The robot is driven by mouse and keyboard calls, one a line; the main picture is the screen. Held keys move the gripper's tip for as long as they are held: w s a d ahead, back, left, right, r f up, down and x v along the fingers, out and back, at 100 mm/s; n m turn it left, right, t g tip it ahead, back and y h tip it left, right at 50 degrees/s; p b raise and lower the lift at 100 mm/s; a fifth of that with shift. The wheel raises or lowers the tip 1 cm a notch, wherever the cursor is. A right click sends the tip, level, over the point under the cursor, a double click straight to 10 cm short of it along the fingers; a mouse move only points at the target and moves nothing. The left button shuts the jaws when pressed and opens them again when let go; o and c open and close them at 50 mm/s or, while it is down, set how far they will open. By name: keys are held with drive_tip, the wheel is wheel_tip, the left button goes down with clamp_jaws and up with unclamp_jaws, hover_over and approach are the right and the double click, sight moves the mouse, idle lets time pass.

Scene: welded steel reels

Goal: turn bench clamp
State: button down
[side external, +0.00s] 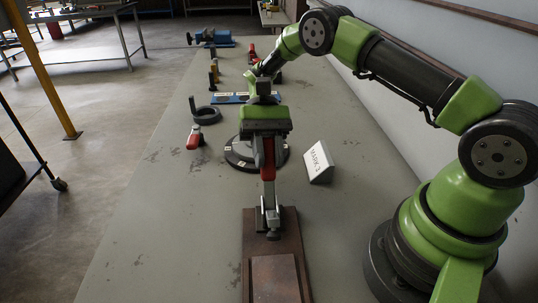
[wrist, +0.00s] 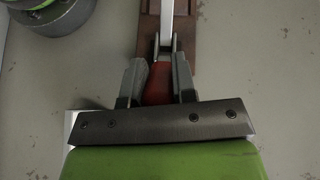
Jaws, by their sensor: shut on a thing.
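The bench clamp has a red handle (side external: 268,160) and a grey metal linkage (side external: 269,214). It is mounted on a brown base plate (side external: 272,257) at the near end of the bench. The handle stands roughly upright in the side view. My gripper (side external: 267,145) is above the plate, shut on the handle from above. In the wrist view, my two grey fingers (wrist: 159,80) flank the red handle (wrist: 157,92). The clamp's pale steel bar (wrist: 166,22) runs away over the brown plate (wrist: 182,42). The upper handle is hidden by my gripper.
A dark round dial (side external: 240,163) with white marks stands just behind the clamp. A white MARK card (side external: 318,162) is to its right. A red-handled tool (side external: 195,138), a black ring (side external: 207,116) and a blue vise (side external: 213,36) are farther back. The bench's left side is mostly clear.

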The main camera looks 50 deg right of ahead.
drive_tip(key=shift+w+d+f+g, duration=0.2)
drive_tip(key=shift+g, duration=0.1)
drive_tip(key=shift+y, duration=0.3)
drive_tip(key=c, duration=0.9)
unclamp_jaws()
wheel_tip(320, 180, up, 10)
